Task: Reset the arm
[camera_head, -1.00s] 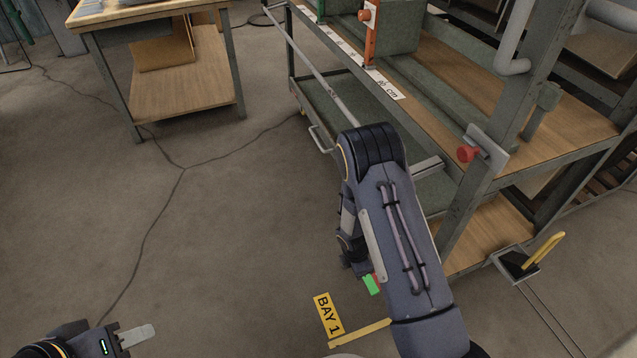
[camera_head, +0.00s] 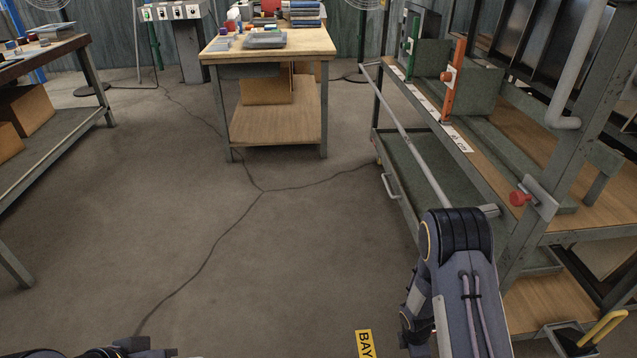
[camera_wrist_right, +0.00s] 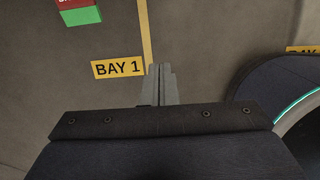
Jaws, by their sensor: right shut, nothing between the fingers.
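My right arm (camera_head: 462,285) reaches in from the bottom right of the head view, bent at its elbow beside the rack; its gripper is not visible there. In the right wrist view my right gripper (camera_wrist_right: 160,72) is shut and empty, its fingers together above the floor beside the yellow BAY 1 label (camera_wrist_right: 118,68). A small part of my left arm's end (camera_head: 130,349) shows at the bottom left edge of the head view; its fingers cannot be made out.
A metal rack (camera_head: 540,205) with wooden shelves stands close on the right of my right arm. A wooden-topped workbench (camera_head: 270,42) stands further back, and another bench (camera_head: 52,125) is at left. Open floor lies between.

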